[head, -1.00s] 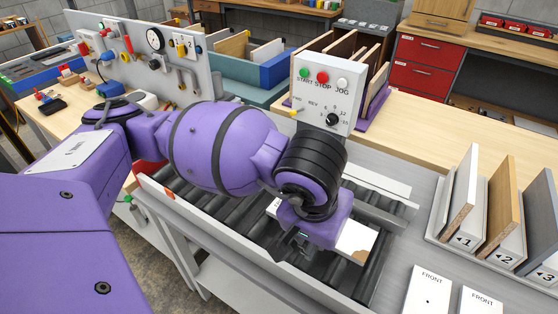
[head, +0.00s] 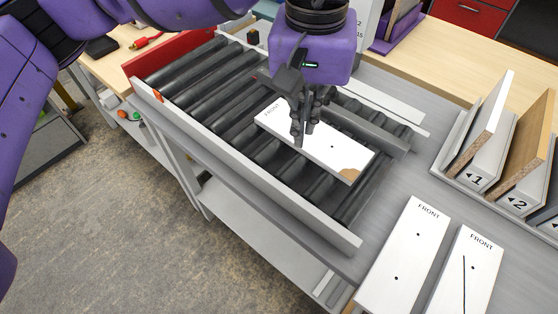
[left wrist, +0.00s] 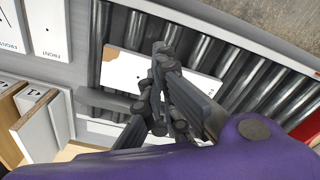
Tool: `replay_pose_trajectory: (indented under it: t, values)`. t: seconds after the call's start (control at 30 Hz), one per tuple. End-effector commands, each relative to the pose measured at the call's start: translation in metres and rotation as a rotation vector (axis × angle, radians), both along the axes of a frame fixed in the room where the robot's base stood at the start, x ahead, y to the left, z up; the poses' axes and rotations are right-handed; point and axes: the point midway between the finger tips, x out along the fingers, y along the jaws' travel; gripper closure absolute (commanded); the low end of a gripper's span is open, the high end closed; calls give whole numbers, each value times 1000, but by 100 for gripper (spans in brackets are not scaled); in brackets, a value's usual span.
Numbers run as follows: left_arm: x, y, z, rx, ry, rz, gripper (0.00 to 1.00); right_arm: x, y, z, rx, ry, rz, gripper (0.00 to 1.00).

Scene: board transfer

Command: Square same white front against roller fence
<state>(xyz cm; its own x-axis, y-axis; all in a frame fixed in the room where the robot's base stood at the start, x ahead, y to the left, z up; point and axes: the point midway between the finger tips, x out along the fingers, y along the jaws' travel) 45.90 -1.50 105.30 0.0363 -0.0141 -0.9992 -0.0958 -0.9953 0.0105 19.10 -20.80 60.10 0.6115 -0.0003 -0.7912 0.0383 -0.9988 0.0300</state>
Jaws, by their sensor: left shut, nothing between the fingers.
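A white front (head: 335,153) marked FRONT lies flat on the black rollers of the conveyor. It has a dark dot and a brown chipped patch at its near right corner. It also shows in the left wrist view (left wrist: 128,66), partly covered by my fingers. The grey roller fence (head: 388,138) runs along its far side; a narrow gap seems to show at the chipped end, and my gripper hides part of the rest. My left gripper (head: 301,138) points down over the front, its fingers closed and empty; I cannot tell whether the tips touch it. My right gripper is out of view.
Numbered slots (head: 478,180) hold upright boards. A pale side rail (head: 250,165) borders the rollers nearby.

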Motion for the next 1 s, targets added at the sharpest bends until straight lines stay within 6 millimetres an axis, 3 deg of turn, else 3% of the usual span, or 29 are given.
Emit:
replay_pose_trajectory:
  t: [0.27, 0.7, 1.0]
  values:
    - [-5, 5, -16, 18, 40, 11, 100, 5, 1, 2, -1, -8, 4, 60]
    - [-5, 5, -89, 16, 39, 12, 100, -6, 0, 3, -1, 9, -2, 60]
    - [-5, 5, -101, 15, 36, 11, 100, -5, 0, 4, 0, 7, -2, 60]
